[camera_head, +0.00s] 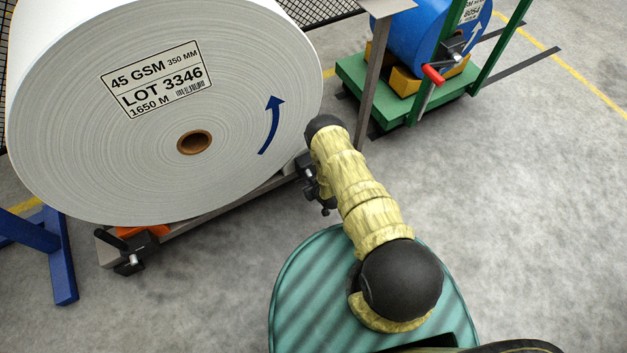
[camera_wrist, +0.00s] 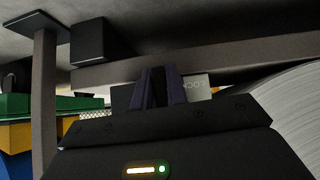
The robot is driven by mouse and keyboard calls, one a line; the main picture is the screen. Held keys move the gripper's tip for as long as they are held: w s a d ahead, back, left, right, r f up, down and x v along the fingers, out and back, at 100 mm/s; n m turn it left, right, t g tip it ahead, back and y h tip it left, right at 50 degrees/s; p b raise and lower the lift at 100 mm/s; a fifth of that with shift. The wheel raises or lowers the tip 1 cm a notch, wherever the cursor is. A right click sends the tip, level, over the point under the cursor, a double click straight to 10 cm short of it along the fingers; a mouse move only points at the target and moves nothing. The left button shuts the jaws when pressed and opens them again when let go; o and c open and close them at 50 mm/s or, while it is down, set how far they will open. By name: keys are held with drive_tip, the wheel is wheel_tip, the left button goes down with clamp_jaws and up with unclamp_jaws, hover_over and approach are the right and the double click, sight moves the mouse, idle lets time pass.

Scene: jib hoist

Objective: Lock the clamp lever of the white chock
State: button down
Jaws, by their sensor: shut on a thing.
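The white roll (camera_head: 80,110) rests on a low grey beam (camera_head: 210,208). An orange chock (camera_head: 142,232) with a black clamp lever (camera_head: 110,240) is under its left side. My gripper (camera_wrist: 160,88) is at the beam's right end, its dark fingers shut on a dark part that appears to be the clamp lever there, mostly hidden between them. A pale plate (camera_wrist: 195,86) with upside-down lettering that appears to read LOCK is just beside the fingers. In the head view my arm covers the gripper; small black parts (camera_head: 325,205) show there, gripper or clamp, I cannot tell which.
A grey post (camera_head: 374,80) stands right behind my arm. Beyond it a blue roll (camera_head: 408,38) sits on a green stand (camera_head: 362,80) with a red-handled lever (camera_head: 433,75). A blue frame (camera_head: 60,255) is at left. The floor at right is clear.

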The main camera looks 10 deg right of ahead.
drive_tip(key=shift+a+y, duration=0.15)
drive_tip(key=shift+y, duration=0.15)
drive_tip(key=c, duration=1.4)
unclamp_jaws()
drive_tip(key=shift+s, duration=0.1)
drive_tip(key=p+v, duration=0.6)
drive_tip(key=v, duration=1.1)
drive_tip(key=shift+r+p, duration=0.2)
drive_tip(key=shift+p, duration=0.1)
